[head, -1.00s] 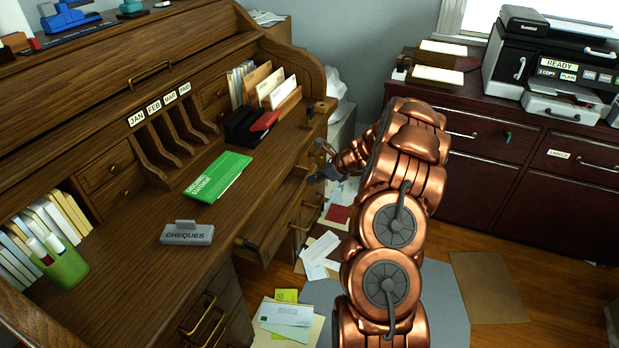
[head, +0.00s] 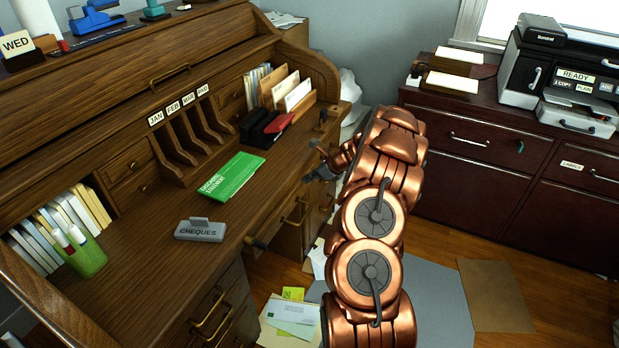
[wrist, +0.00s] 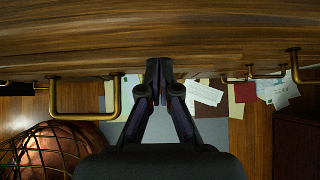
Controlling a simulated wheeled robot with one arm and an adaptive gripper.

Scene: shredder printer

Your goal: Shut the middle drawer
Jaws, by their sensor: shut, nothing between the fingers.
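The wooden roll-top desk (head: 225,215) fills the left of the head view. No open drawer box shows under the middle of its front edge; the middle drawer's front is hidden from above, so I cannot tell whether it is fully flush. My gripper (head: 318,172) is at the desk's front edge, right of centre, fingers together and empty. In the wrist view my gripper (wrist: 160,66) points at a broad wooden surface (wrist: 160,38), close to its lower edge; I cannot tell if it touches. Brass handles show at left (wrist: 85,95) and right (wrist: 293,66).
A green booklet (head: 230,177) and a cheques box (head: 200,230) lie on the desktop. Dark knobs stick out at its front edge (head: 256,243). Papers (head: 292,315) litter the floor. A dark red cabinet (head: 490,150) with a printer (head: 575,85) stands at right.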

